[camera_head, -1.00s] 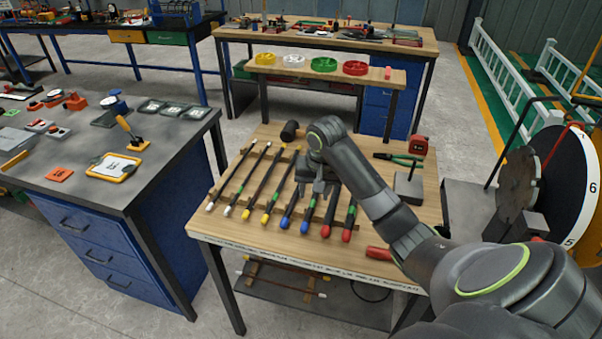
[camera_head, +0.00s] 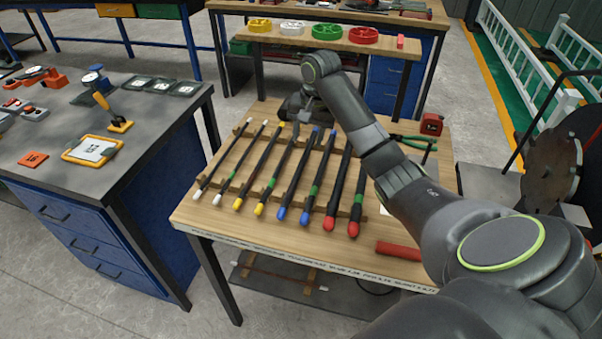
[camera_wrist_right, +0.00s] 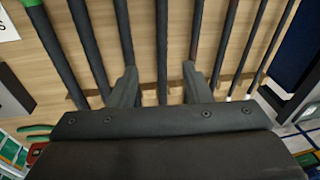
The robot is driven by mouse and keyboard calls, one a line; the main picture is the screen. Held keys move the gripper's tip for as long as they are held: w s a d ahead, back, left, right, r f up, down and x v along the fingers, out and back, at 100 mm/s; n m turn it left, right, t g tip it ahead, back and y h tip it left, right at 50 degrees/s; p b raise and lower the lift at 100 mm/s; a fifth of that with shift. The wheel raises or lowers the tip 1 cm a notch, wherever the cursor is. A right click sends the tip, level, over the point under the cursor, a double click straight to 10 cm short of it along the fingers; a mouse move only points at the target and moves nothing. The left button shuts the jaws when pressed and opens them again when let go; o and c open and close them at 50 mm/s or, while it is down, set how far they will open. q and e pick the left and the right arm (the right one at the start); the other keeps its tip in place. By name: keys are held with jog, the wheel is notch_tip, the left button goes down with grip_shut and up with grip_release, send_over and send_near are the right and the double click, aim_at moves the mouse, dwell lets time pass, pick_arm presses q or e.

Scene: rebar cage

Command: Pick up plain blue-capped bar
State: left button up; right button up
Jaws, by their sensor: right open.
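The plain blue-capped bar (camera_head: 296,178) is a dark rod with blue ends and no green band. It lies on the wooden table among a row of capped bars, just left of the green-banded blue-capped bar (camera_head: 314,185). My right gripper (camera_head: 300,118) is over the far end of the row. In the right wrist view my right gripper (camera_wrist_right: 161,76) is open, its fingers on either side of one dark bar (camera_wrist_right: 162,45), which by its place in the row appears to be the plain blue-capped one. Its caps are out of that view. My left gripper is not in view.
White-, yellow- and red-capped bars lie close on both sides, on wooden support strips. A red cylinder (camera_head: 398,250) lies at the front right, and green-handled pliers (camera_head: 410,142) and a red tape measure (camera_head: 431,124) at the back right. A dark workbench (camera_head: 150,140) stands left.

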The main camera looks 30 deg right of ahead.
jog(key=p, duration=0.1)
send_over(301, 164)
jog(key=s, duration=0.1)
notch_tip(301, 164, down, 4)
jog(key=shift+s+d+f, duration=0.1)
jog(key=shift+d+f, duration=0.2)
jog(key=shift+f, duration=0.25)
jog(key=f, duration=0.3)
jog(key=w+f+p, duration=0.1)
jog(key=shift+a+f, duration=0.25)
jog(key=shift+f, duration=0.15)
grip_shut()
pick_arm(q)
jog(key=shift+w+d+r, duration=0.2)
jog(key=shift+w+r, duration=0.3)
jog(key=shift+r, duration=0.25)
pick_arm(e)
jog(key=shift+r, duration=0.15)
